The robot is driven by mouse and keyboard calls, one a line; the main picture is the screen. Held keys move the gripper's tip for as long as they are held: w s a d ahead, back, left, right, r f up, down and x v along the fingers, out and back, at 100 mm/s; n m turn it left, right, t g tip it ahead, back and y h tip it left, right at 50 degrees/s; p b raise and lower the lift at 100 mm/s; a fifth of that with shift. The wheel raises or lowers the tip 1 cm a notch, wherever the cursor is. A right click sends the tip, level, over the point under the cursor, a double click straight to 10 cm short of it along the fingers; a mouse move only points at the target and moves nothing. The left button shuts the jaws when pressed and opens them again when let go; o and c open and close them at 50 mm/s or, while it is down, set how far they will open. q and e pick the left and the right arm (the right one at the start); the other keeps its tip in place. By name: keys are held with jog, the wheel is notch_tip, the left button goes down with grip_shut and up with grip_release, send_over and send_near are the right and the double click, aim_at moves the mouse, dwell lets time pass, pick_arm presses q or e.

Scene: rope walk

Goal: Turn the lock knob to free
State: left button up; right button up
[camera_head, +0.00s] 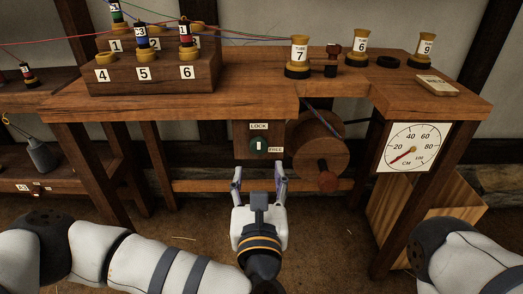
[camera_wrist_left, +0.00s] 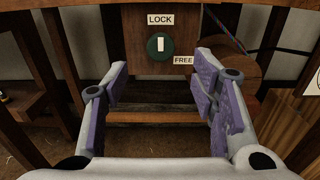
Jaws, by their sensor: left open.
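The lock knob (camera_head: 258,146) is a round dark green disc with a white upright bar, on a wooden panel under the bench. A LOCK label (camera_head: 259,126) is above it and a FREE label (camera_head: 275,149) is to its right. In the left wrist view the knob (camera_wrist_left: 160,45) shows its white bar upright, pointing toward LOCK. My left gripper (camera_head: 259,178) is open and empty, a little below and in front of the knob, apart from it. Its two purple-padded fingers show in the wrist view (camera_wrist_left: 160,92). My right gripper is not in view; only part of that arm shows at right.
A dial gauge (camera_head: 410,147) hangs farther right. The bench top (camera_head: 250,84) overhangs above. A crossbeam (camera_head: 205,185) runs below.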

aim_at(259, 147)
pick_arm(q)
jog(key=w, duration=0.9)
jog(key=shift+w, duration=0.25)
jog(key=shift+c, duration=0.4)
jog(key=c, duration=1)
